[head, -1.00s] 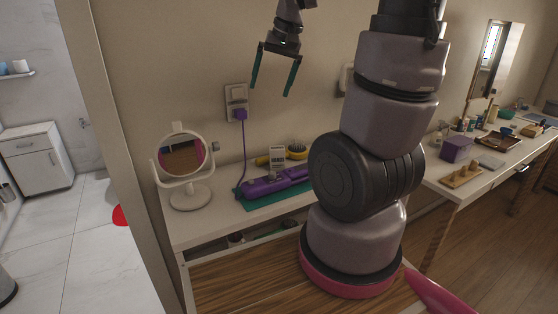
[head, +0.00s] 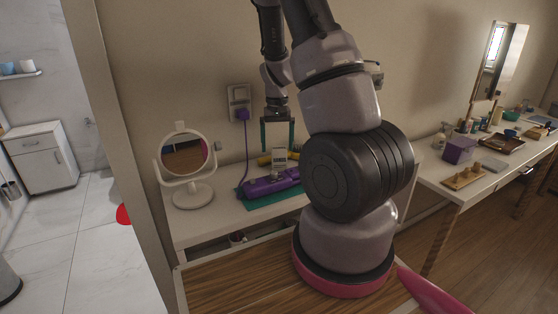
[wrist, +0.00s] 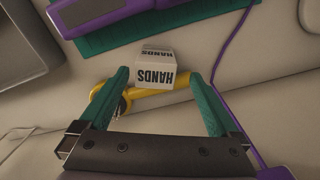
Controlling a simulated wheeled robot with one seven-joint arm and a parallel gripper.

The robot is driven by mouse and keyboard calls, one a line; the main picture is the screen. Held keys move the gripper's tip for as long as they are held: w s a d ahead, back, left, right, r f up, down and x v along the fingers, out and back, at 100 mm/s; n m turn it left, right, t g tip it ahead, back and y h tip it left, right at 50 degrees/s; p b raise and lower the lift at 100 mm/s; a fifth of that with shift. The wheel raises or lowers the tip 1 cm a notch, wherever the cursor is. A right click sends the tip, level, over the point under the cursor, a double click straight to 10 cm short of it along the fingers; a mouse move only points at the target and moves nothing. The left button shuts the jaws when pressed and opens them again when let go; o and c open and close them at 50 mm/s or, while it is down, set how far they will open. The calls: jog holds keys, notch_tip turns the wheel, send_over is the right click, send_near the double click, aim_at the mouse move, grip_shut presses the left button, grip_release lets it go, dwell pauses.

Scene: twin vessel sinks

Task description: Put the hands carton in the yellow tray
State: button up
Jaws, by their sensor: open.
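The hands carton (head: 279,157) is a small white box with dark "HANDS" lettering, beside the purple appliance on the near white table. In the wrist view the carton (wrist: 155,68) shows centrally, between and just beyond the fingertips, with its lettering upside down. My gripper (head: 278,147) has green fingers pointing down, open above the carton. In the wrist view the open gripper (wrist: 160,76) shows a gap on both sides of the carton, and nothing is held. I cannot make out a yellow tray in either view.
A purple appliance (head: 270,186) with a cord lies on a teal mat (head: 262,200) in front of the carton. A yellow-handled object (wrist: 165,98) lies close by the carton. A round white mirror (head: 187,195) stands left. The right table (head: 450,183) holds a purple box (head: 460,150) and several items.

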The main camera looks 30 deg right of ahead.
aim_at(279, 157)
jog(key=f, duration=0.5)
jog(key=shift+s+d+f, duration=0.15)
jog(key=shift+d, duration=0.1)
grip_shut()
